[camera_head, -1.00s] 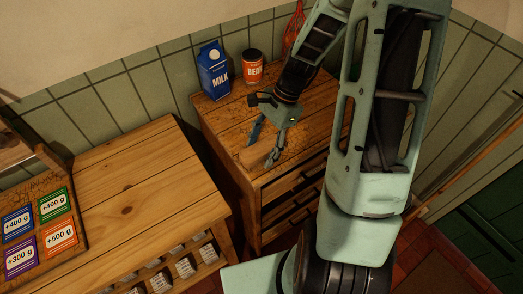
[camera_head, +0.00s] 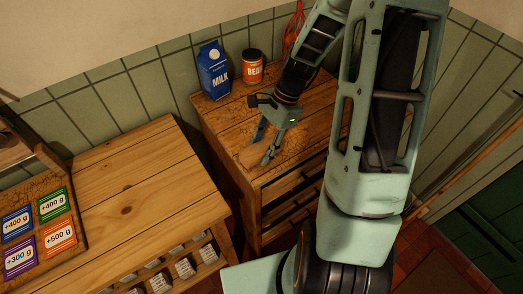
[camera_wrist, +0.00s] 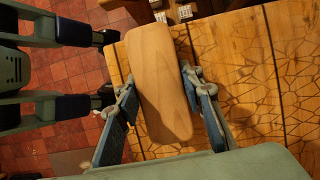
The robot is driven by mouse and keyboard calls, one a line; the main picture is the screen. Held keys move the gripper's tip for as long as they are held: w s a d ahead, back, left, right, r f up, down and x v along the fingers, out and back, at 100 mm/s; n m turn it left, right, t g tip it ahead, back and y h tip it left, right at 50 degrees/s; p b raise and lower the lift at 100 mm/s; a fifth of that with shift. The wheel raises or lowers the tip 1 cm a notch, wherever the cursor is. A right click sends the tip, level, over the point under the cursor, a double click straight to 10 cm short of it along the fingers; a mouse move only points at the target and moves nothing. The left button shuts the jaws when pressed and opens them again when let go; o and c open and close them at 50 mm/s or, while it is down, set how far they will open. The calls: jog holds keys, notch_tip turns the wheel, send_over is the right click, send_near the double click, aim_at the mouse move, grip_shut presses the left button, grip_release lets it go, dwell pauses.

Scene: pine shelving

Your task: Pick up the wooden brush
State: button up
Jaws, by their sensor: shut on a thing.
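The wooden brush (camera_wrist: 158,82) shows in the wrist view as a smooth, pale block with rounded corners, lying between the two fingers. In the head view the brush (camera_head: 251,157) is a small tan shape at the front of the small cabinet top, partly hidden by the fingers. My gripper (camera_head: 264,150) is shut on it, one finger on each side; the fingers also show in the wrist view (camera_wrist: 163,118). I cannot tell whether the brush is clear of the cabinet top. Its underside is hidden.
A blue milk carton (camera_head: 213,71) and a red can (camera_head: 252,67) stand at the back of the cabinet top (camera_head: 222,115).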

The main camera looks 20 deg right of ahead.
aim_at(259, 149)
jog(key=shift+c, duration=1)
jog(key=shift+r, duration=0.45)
notch_tip(259, 149, up, 2)
jog(key=shift+r, duration=0.1)
jog(key=s+d+r, duration=0.2)
jog(key=s+r, duration=0.3)
jog(key=s, duration=0.1)
jog(key=s+d+r+b, duration=0.1)
jog(key=s+d+r, duration=0.1)
jog(key=s+r, duration=0.3)
jog(key=shift+s+d+r, duration=0.2)
jog(key=shift+s+d, duration=0.15)
jog(key=shift+s, duration=0.8)
